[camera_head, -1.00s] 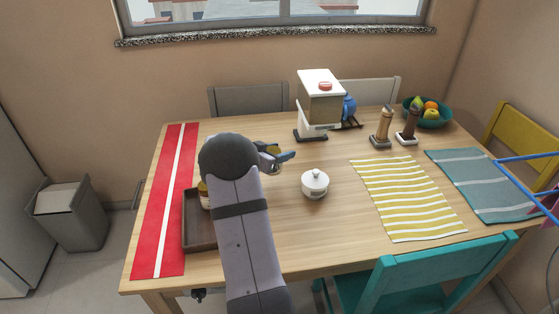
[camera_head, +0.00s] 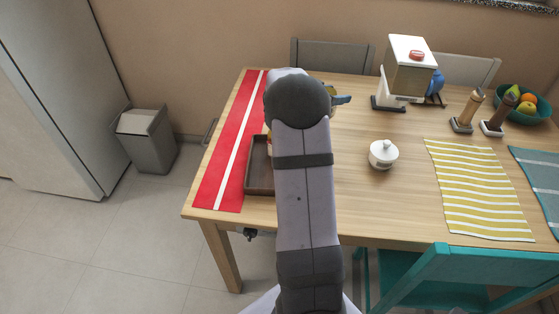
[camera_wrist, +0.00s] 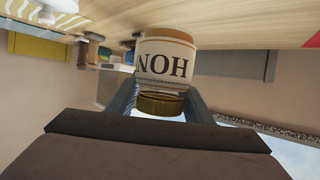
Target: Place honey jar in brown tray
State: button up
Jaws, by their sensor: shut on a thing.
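The honey jar (camera_wrist: 166,62), white with black letters and a gold lid (camera_wrist: 160,104), is in the wrist view, which shows the room upside down. My gripper (camera_wrist: 160,98) has a finger on each side of the jar's lid and is shut on it. Whether the jar's base touches the table I cannot tell. In the head view my gripper (camera_head: 338,97) is mostly behind my arm, with a blue finger showing, and the jar is hidden. The brown tray (camera_head: 260,191) lies left of my arm, which covers its right part. A small light-coloured item (camera_head: 269,144) shows at its far end.
A red runner (camera_head: 228,150) lies left of the tray. A white lidded pot (camera_head: 383,155) stands right of my arm. A coffee machine (camera_head: 408,72), two grinders (camera_head: 468,110) and a fruit bowl (camera_head: 523,104) stand farther right. The table (camera_head: 355,205) is clear around the pot.

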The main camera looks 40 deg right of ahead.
jog(key=w+a+r+n+t+y+p, duration=0.15)
jog(key=w+a, duration=0.25)
jog(key=a, duration=0.5)
jog(key=w+a+r+n+t+h, duration=0.1)
jog(key=w+a+r+n+t, duration=0.2)
jog(key=a, duration=0.6)
jog(key=s+a+f+m+g, duration=0.1)
jog(key=s+f+m+g, duration=0.15)
jog(key=s, duration=0.35)
jog(key=s+a+f+m+g, duration=0.1)
jog(key=s+f+m+g, duration=0.15)
jog(key=s, duration=0.35)
jog(key=shift+n+t, duration=0.25)
jog(key=shift+s+d+f+b, duration=0.1)
jog(key=shift+f+b, duration=0.25)
jog(key=shift+f, duration=2.2)
jog(key=shift+s+f+b, duration=0.1)
jog(key=shift+f+b, duration=0.25)
jog(key=shift+f, duration=2.15)
jog(key=shift+f, duration=0.2)
jog(key=o, duration=1.3)
